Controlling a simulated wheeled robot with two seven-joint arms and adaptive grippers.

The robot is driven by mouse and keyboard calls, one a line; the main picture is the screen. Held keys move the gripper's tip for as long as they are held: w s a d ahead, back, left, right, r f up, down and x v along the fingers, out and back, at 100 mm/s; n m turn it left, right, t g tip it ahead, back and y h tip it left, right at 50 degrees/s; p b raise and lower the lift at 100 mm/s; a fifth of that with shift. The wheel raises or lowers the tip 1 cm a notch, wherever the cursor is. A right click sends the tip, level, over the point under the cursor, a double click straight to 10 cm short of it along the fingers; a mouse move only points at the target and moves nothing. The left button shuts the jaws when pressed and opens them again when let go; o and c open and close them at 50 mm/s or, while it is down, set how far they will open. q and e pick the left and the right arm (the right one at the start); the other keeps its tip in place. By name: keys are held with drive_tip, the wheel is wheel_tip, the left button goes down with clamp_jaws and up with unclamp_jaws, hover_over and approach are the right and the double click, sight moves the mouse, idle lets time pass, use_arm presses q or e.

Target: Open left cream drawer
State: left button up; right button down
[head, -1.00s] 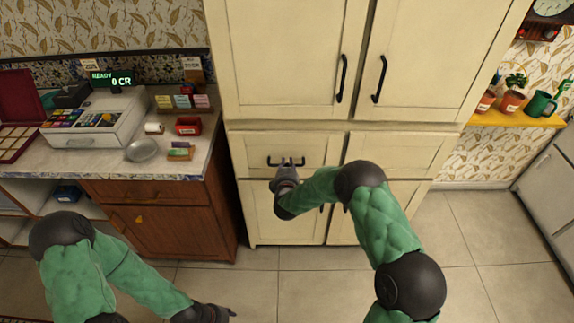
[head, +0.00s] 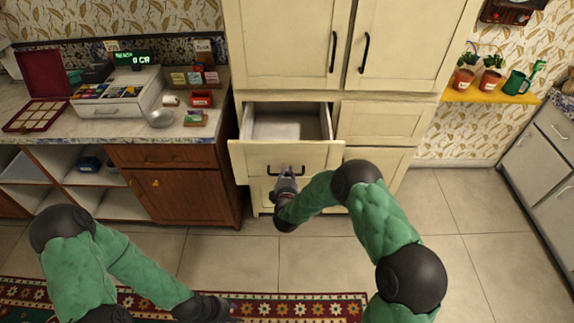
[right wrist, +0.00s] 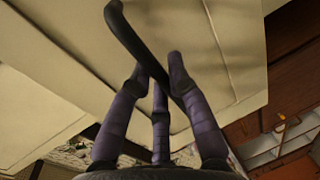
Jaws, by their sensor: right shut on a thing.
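The left cream drawer (head: 248,156) is pulled out of the tall cream cabinet in the head view. Its pale inside shows and looks empty. Its black bar handle (head: 272,170) is on the front, and the handle shows as a dark slanting bar in the right wrist view (right wrist: 125,35). My right gripper (head: 287,172) is shut on this handle; the wrist view shows its fingers (right wrist: 157,72) around the bar. My left gripper (head: 222,309) hangs low at the left, over the floor, away from the drawer. Its fingers are too small and dark to read.
The right cream drawer (head: 380,123) beside it is shut, as are the tall upper doors (head: 290,45). A counter with a cash register (head: 118,95) and a brown cupboard (head: 180,197) stand to the left. A patterned rug (head: 300,306) lies on the tiled floor.

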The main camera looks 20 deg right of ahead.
drive_tip(key=f+p+v, duration=0.1)
drive_tip(key=v, duration=0.6)
drive_tip(key=shift+s+a+f+p, duration=0.2)
drive_tip(key=shift+s+f+p, duration=0.1)
drive_tip(key=shift+s+f, duration=0.1)
drive_tip(key=c, duration=1.2)
unclamp_jaws()
drive_tip(key=shift+r, duration=0.1)
drive_tip(key=v, duration=1.2)
